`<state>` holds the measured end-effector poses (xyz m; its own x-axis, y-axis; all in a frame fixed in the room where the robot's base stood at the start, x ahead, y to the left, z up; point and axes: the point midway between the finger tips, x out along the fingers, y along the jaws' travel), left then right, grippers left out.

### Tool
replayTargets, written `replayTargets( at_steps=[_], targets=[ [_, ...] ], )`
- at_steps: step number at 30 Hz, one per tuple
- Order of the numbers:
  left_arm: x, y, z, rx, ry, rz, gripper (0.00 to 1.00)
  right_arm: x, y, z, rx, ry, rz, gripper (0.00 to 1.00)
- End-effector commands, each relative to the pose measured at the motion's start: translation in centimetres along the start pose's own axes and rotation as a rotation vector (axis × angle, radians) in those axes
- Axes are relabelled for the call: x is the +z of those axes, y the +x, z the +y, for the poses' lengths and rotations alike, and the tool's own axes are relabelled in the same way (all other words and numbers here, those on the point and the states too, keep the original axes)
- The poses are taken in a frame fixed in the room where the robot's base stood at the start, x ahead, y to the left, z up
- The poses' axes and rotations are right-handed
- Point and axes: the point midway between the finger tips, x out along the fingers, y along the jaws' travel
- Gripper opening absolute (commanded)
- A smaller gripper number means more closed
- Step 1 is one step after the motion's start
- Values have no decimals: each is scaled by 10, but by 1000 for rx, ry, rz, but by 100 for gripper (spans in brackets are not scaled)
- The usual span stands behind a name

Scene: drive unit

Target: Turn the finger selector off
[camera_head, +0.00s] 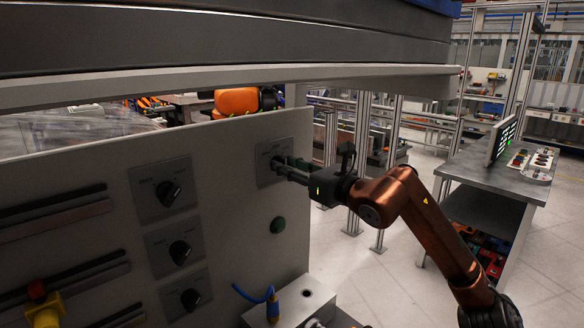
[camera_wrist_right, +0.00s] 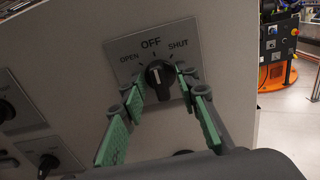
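The finger selector (camera_wrist_right: 158,75) is a black knob on a grey plate marked OPEN, OFF and SHUT, in the right wrist view. Its white line points roughly up, about toward OFF; I cannot tell the exact setting. My right gripper (camera_wrist_right: 158,86) is open, its green-padded fingers on either side of the knob with gaps showing. In the head view the right gripper (camera_head: 281,166) reaches the upper right selector plate (camera_head: 263,172) and hides most of its knob. My left gripper is not in view.
Three similar knobs, upper (camera_head: 169,193), middle (camera_head: 180,252) and lower (camera_head: 190,299), stand in a column to the left. A blue cable plug (camera_head: 272,305) stands at the bottom. A grey beam (camera_head: 230,82) runs overhead.

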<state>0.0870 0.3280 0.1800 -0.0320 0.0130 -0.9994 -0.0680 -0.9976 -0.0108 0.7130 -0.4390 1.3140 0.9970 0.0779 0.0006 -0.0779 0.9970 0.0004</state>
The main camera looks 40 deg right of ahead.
Motion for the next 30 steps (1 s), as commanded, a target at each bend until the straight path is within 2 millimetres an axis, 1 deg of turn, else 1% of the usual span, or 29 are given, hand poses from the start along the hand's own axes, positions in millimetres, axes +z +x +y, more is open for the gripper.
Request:
replayTargets(
  at_steps=[4,8,17,24,27,30],
  targets=[
    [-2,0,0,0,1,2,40,-1,-6,-1,-1,-1,1,29],
    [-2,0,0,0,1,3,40,-1,-19,-2,-2,0,2,29],
    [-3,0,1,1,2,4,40,-2,-59,0,0,-1,2,29],
    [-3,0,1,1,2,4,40,-1,-94,-1,0,1,0,29],
    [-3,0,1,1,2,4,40,0,-106,0,1,1,0,29],
    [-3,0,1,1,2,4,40,0,-114,0,0,1,0,29]
  ],
)
